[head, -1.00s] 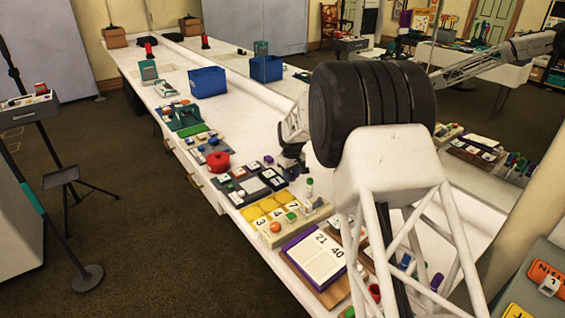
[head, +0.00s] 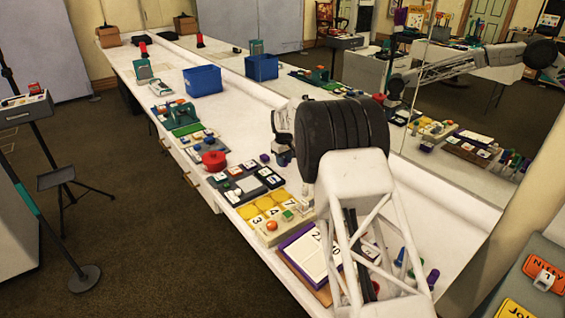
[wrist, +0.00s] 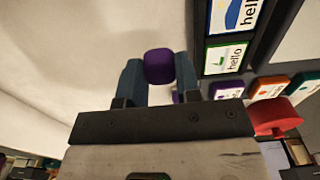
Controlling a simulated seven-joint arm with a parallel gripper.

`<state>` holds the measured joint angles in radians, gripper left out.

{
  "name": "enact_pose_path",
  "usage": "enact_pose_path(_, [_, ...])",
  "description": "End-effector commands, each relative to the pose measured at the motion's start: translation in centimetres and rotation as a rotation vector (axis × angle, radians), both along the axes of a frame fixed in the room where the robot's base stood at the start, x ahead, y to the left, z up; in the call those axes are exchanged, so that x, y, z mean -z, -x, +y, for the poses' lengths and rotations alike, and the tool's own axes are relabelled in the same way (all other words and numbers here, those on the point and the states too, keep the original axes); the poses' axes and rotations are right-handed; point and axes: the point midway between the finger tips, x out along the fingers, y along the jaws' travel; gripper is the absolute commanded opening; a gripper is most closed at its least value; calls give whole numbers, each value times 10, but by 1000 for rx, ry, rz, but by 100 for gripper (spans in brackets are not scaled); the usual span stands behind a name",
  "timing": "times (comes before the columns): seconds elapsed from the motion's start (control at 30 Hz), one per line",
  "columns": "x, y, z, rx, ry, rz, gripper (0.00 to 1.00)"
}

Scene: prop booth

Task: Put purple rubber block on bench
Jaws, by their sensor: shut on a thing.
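The purple rubber block (wrist: 160,66) sits between the two fingers of my gripper (wrist: 160,80) in the wrist view, with a finger against each side. My gripper is shut on it. The pale bare bench top lies left of the block in the wrist view. I cannot tell the gap between block and bench.
A dark card board (head: 246,184), a red round pot (head: 214,160), a yellow number tray (head: 262,212) and a blue bin (head: 202,80) stand on the bench. A small purple object (head: 264,157) is near my gripper. A mirror (head: 450,110) runs along the bench's far side.

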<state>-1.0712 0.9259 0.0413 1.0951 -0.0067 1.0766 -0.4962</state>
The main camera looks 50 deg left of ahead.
Motion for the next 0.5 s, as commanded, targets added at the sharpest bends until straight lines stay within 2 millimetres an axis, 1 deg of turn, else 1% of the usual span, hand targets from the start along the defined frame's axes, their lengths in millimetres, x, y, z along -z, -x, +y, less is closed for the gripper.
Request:
enact_pose_path(0.3, [3, -14, 25, 0, -1, 0, 9])
enact_pose_path(0.5, [4, -21, 37, 0, 0, 0, 9])
